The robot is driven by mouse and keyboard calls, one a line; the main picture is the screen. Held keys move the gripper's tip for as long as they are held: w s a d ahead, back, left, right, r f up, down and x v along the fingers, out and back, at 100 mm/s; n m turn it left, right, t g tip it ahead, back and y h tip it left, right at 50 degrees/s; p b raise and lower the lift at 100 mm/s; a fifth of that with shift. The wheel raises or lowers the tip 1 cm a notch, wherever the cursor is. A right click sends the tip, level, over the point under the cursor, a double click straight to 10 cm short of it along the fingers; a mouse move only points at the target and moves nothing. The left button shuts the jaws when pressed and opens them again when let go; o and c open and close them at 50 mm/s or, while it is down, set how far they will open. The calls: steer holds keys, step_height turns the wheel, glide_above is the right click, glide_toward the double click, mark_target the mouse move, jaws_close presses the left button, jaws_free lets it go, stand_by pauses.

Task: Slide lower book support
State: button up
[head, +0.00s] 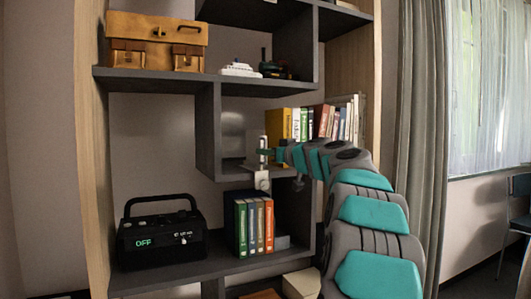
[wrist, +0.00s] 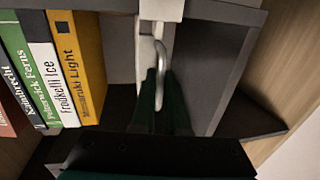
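A pale upright book support (head: 262,150) with a metal loop handle stands left of the upper row of books. It also shows in the wrist view (wrist: 174,10), with its handle (wrist: 160,72) below the pale block. My gripper (head: 277,154) reaches it from the right. In the wrist view my gripper's dark green fingers (wrist: 159,85) lie close on both sides of the handle and appear shut on it. On the lower shelf, a small grey piece (head: 282,242) stands just right of the lower books (head: 254,227), apart from my gripper.
Upper books (head: 305,123) sit right of the handled support; a yellow book (wrist: 78,62) is nearest it in the wrist view. A black radio (head: 160,236) stands lower left. A brown case (head: 157,40) and model ships (head: 240,70) are above. A curtain (head: 421,130) hangs right.

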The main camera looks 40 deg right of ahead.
jaws_close()
stand_by(1.2)
steer(key=shift+r+b, duration=0.35)
steer(key=shift+b, duration=0.2)
steer(key=shift+d+r+n+y+b, duration=0.1)
steer(key=shift+r+n+y+b, duration=0.2)
steer(key=shift+b, duration=0.2)
steer(key=s+d+f+b, duration=0.1)
steer(key=s+d, duration=0.1)
steer(key=d, duration=0.5)
steer(key=shift+d+f, duration=0.3)
steer(key=shift+f, duration=0.05)
